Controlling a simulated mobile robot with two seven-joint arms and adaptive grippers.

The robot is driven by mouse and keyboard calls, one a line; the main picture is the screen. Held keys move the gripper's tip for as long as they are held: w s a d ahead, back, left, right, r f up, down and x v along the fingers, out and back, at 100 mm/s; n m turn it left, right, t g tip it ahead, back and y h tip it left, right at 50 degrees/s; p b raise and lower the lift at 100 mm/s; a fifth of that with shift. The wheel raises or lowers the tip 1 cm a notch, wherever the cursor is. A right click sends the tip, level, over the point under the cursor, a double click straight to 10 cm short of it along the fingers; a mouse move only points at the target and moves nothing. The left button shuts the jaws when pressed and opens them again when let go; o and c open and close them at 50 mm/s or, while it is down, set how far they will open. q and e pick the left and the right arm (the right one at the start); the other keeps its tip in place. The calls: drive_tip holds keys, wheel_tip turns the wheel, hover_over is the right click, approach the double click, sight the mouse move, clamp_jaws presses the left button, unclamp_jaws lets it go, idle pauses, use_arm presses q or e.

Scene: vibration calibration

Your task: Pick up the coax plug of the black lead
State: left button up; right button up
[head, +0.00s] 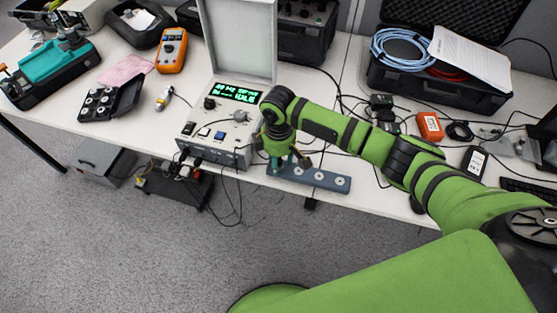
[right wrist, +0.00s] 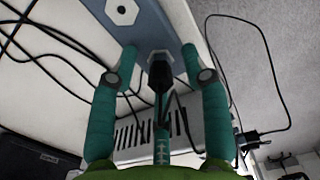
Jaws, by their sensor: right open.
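My right gripper (head: 288,164) points down over the left end of a blue-grey bar with round sockets (head: 328,180), at the front edge of the table. In the right wrist view the gripper (right wrist: 160,58) is open, one teal finger on each side of a black plug (right wrist: 159,72). The plug stands at the bar (right wrist: 151,22), with gaps to both fingers. Its black lead runs towards the palm and is partly hidden. I cannot tell whether the fingers touch the bar. In the head view the gripper hides the plug. My left gripper is not in view.
The calibration unit (head: 217,130) with a green display stands close left of the gripper. Loose black cables lie behind and hang over the table edge. An orange multimeter (head: 172,50), a small black case (head: 127,98) and an open black case (head: 440,84) are further off.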

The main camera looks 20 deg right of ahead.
clamp_jaws()
drive_tip(key=shift+r, duration=0.1)
drive_tip(key=shift+r, duration=0.55)
wheel_tip(320, 180, up, 3)
drive_tip(key=shift+r+b, duration=0.1)
drive_tip(key=shift+b, duration=0.2)
drive_tip(key=s+d+r, duration=0.7)
drive_tip(key=d, duration=0.2)
drive_tip(key=shift+d, duration=0.15)
drive_tip(key=shift+p, duration=0.55)
